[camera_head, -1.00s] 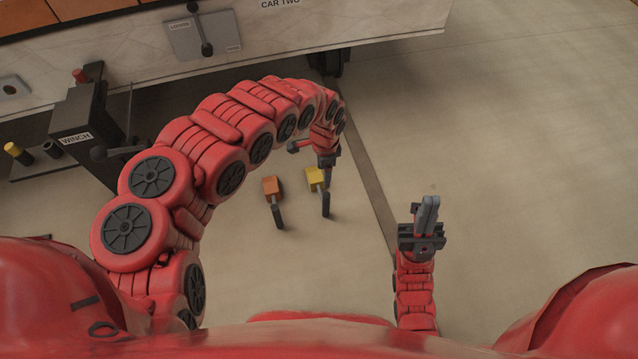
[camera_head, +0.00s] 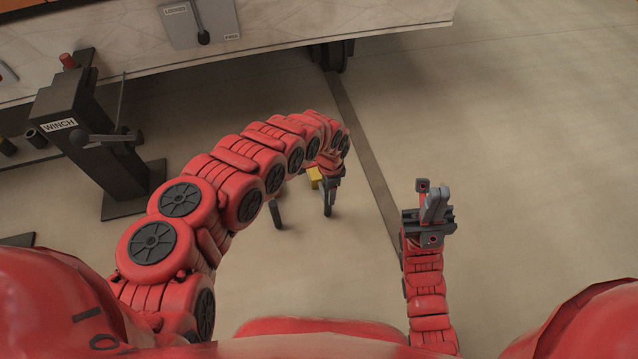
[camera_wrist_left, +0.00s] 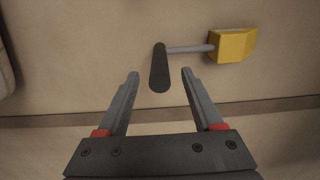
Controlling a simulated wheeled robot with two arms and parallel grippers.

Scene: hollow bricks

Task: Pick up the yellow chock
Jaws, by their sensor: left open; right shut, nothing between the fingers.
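The yellow chock (camera_head: 315,176) lies on the floor, partly hidden by my left wrist in the head view. In the left wrist view its yellow block (camera_wrist_left: 232,45) is at upper right. A grey rod runs left from it to a dark handle grip (camera_wrist_left: 160,70). My left gripper (camera_head: 332,180) is open and empty; its fingertips (camera_wrist_left: 160,75) lie on either side of the handle's line. The wrist view does not settle how far above the handle they are. My right gripper (camera_head: 437,203) is shut and empty, to the right, away from the chock.
The winch post (camera_head: 85,130) is at left. A pale car side (camera_head: 290,25) with a lever plate (camera_head: 200,22) spans the top. The floor at right is clear.

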